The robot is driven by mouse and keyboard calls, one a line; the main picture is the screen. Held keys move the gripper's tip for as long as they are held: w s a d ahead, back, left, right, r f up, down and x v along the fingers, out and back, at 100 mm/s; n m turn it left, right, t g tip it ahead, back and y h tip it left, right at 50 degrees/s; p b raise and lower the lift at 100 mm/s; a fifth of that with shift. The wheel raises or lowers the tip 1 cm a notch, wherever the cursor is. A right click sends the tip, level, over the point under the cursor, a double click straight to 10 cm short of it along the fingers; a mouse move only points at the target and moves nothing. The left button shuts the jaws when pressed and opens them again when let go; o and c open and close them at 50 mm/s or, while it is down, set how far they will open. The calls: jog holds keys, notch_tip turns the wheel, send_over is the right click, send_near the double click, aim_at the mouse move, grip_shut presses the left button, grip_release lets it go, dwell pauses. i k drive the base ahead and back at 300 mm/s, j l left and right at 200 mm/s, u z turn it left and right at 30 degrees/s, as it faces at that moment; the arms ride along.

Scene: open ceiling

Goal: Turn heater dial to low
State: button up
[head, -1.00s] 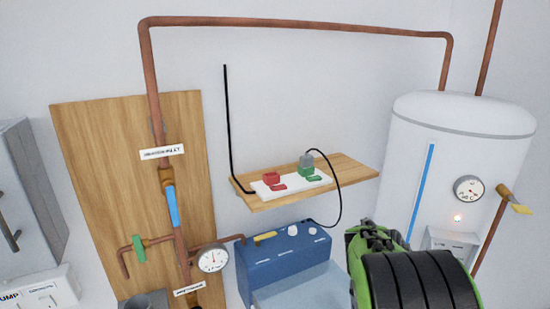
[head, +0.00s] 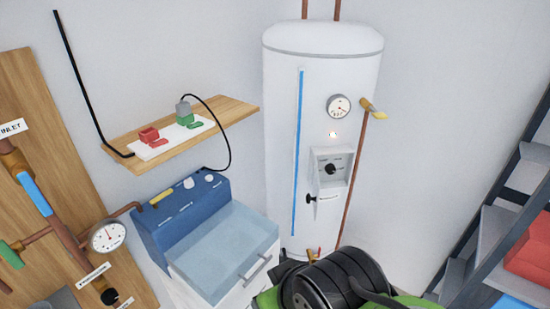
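The heater (head: 277,130) is a tall white cylinder standing against the wall, right of centre in the head view. A small white control box on its front carries a black round dial (head: 331,169) with tiny labels around it. The labels are too small to read, so I cannot tell the dial's setting. A second black knob (head: 311,198) is lower on the left of the box. A small light (head: 333,134) glows above the box. My green and black arm covers the bottom centre, in front of the heater's base. My gripper's fingers do not show.
A round gauge (head: 339,106) and a yellow-handled valve (head: 373,108) are on the heater. A blue-topped unit (head: 180,210) with a clear basin stands left. A wooden shelf (head: 235,110) holds red and green plugs. A dark rack (head: 500,190) with a red box (head: 529,247) is at right.

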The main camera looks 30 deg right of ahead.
aim_at(330, 168)
jog(key=z, duration=1.1)
